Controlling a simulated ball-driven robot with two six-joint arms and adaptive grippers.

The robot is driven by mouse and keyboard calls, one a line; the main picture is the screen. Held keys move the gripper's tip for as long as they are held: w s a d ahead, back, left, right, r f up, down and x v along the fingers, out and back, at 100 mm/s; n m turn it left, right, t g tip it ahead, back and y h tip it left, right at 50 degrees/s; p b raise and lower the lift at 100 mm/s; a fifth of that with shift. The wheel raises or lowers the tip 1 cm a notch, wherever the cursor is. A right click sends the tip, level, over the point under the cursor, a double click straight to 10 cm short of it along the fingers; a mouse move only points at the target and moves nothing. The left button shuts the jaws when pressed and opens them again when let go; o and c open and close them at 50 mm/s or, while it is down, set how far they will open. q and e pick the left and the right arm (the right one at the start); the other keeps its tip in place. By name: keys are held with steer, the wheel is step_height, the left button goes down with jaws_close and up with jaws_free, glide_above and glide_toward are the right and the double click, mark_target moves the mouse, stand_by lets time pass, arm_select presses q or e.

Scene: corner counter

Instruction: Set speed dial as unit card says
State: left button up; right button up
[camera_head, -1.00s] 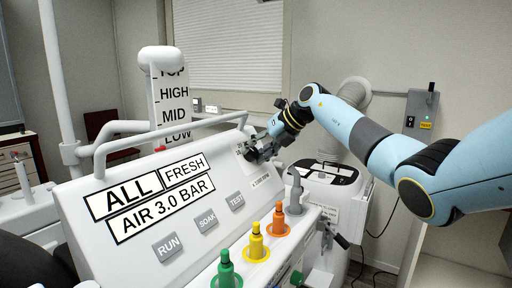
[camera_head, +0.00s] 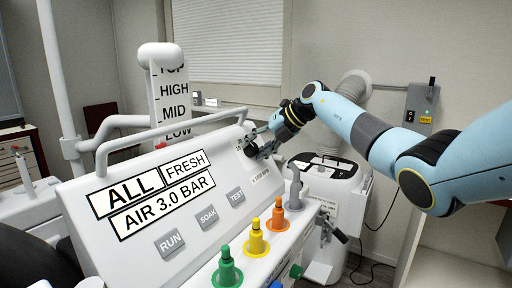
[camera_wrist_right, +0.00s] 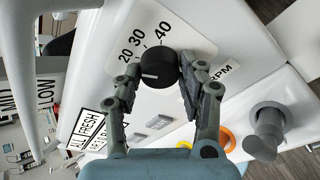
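The black round dial (camera_wrist_right: 158,68) sits on the sloped white panel (camera_head: 100,240), on a plate marked 20, 30 and 40. Its white line points left in the wrist view, below the 20; a finger covers part of the scale there. "RPM" is printed beside it. My right gripper (camera_wrist_right: 160,72) has one finger on each side of the dial and looks closed against it; in the head view the gripper (camera_head: 256,148) hides most of the dial. A label (camera_head: 150,197) on the panel reads "ALL", "FRESH", "AIR 3.0 BAR". My left gripper is not in view.
RUN, SOAK and TEST buttons (camera_head: 208,217) lie on the panel. Green (camera_head: 227,268), yellow (camera_head: 256,240), orange (camera_head: 278,215) and grey (camera_head: 295,190) fittings stand along its right edge. A handrail (camera_head: 170,132) crosses its top, before a LOW/MID/HIGH board (camera_head: 174,100).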

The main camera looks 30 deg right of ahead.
steer(key=o, duration=0.3)
steer(key=shift+o, duration=0.2)
steer(key=v, duration=1.2)
